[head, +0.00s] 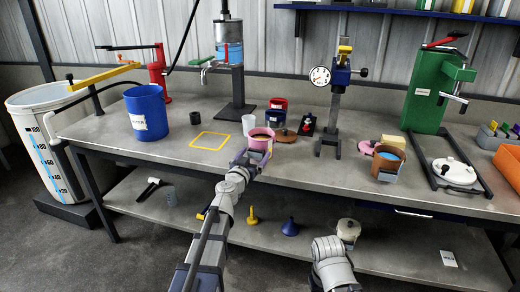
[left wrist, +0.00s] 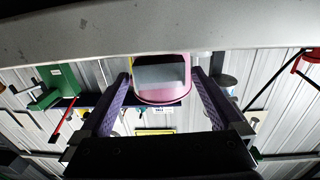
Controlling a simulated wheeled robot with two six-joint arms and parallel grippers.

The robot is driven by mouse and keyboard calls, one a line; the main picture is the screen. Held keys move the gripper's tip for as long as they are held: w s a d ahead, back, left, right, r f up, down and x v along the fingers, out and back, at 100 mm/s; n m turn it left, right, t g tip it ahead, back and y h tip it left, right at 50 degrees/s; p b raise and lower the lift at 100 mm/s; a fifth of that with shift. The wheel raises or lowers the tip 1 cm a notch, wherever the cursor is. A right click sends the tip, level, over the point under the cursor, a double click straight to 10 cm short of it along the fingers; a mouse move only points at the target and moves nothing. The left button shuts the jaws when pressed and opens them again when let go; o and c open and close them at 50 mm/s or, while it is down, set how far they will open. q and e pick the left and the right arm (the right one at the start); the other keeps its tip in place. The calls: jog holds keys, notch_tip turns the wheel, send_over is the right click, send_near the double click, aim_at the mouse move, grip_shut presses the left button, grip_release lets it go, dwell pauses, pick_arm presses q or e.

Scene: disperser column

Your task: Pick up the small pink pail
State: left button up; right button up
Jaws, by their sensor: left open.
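In the left wrist view the pail (left wrist: 162,92) appears between the two open fingers of the left gripper (left wrist: 160,78), with a gap on each side. A grey plate-like patch covers part of its face. My right arm shows at the bottom of the head view, but its gripper is not visible.
A white cup (head: 248,124), red container (head: 278,104) and dark blue container (head: 274,116) stand close behind the pail. A brown pail (head: 388,164) and a gauge stand (head: 335,115) are to the right. A yellow square outline (head: 210,141) marks clear bench at left.

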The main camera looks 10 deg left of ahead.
pick_arm(q)
jog(key=shift+w+d, duration=0.1)
jog(key=shift+w, duration=0.95)
jog(key=shift+s, duration=0.1)
grip_shut()
